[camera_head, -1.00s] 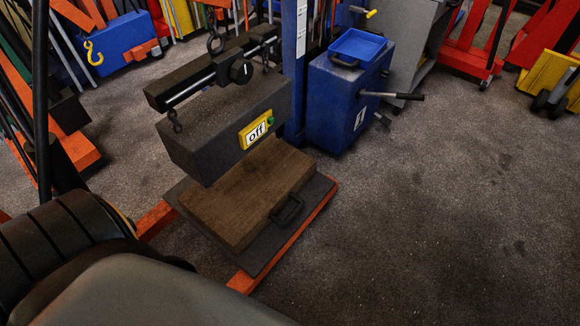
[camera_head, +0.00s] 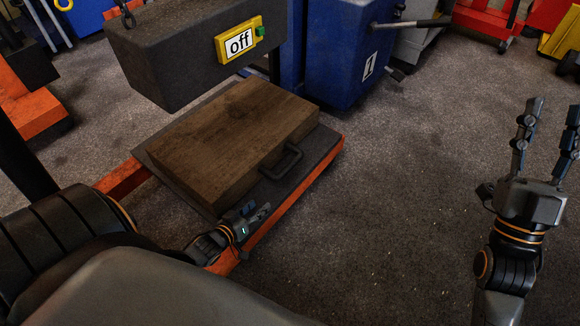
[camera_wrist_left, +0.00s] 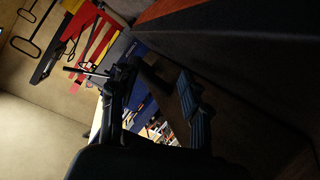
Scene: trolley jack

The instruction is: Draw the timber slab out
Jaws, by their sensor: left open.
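The timber slab (camera_head: 235,130) is a thick brown block with a black handle (camera_head: 281,162) on its near right side. It lies flat on a dark plate (camera_head: 322,146) over an orange frame. My left gripper (camera_head: 262,210) is low in front of the slab, at the frame's near edge, below the handle and apart from it. It is open and empty, and its fingers also show in the dark left wrist view (camera_wrist_left: 158,88). My right gripper (camera_head: 553,112) is raised at the far right with its fingers apart, empty. Part of my left arm is hidden by my own body.
A dark block (camera_head: 170,55) with a yellow "off" label (camera_head: 239,41) hangs above the slab's far part. A blue cabinet (camera_head: 342,60) with a lever (camera_head: 412,23) stands behind. The orange frame (camera_head: 125,178) extends left. The floor to the right is clear.

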